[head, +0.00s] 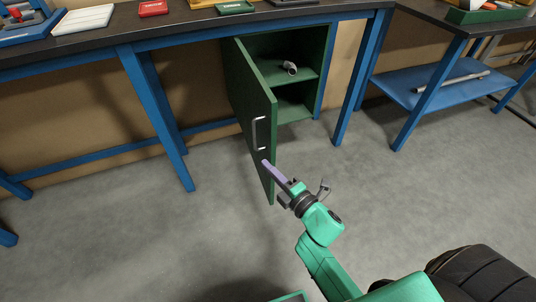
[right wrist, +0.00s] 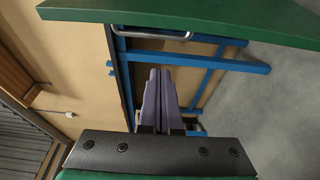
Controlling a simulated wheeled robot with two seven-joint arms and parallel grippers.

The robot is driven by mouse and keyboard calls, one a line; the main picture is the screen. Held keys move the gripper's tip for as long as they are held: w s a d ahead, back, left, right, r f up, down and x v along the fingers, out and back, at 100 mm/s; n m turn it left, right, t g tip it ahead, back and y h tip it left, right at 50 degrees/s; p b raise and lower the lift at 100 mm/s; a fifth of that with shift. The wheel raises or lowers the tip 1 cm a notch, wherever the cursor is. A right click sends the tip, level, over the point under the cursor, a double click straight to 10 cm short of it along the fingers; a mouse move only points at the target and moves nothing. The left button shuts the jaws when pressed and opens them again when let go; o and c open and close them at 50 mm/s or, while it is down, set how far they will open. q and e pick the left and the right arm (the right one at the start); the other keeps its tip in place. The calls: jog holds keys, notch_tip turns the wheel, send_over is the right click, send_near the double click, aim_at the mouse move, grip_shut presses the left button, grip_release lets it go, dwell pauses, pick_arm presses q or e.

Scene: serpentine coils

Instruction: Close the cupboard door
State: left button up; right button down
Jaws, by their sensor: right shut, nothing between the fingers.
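The green cupboard door (head: 250,112) stands wide open in the head view, its silver handle (head: 256,133) facing left. The green cupboard (head: 296,72) is under the dark bench and its two shelf spaces show. My right gripper (head: 266,164) is shut and empty, its purple fingers at the lower front edge of the door, below the handle. In the right wrist view the door (right wrist: 190,16) spans the top with its handle (right wrist: 160,32), and the shut fingers (right wrist: 160,80) point below it. I cannot tell whether they touch the door. My left gripper is not in view.
A small white and dark item (head: 290,68) lies on the upper shelf. Blue bench legs (head: 158,120) stand left and right of the cupboard. A blue low shelf (head: 425,92) with a grey bar is at the right. The grey floor (head: 130,250) at front left is clear.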

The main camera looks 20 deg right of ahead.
aim_at(271, 153)
jog(key=shift+w+d, duration=0.35)
jog(key=shift+w, duration=0.55)
jog(key=shift+w+d, duration=0.3)
jog(key=shift+w, duration=0.65)
jog(key=shift+w+d, duration=0.35)
jog(key=shift+w, duration=0.55)
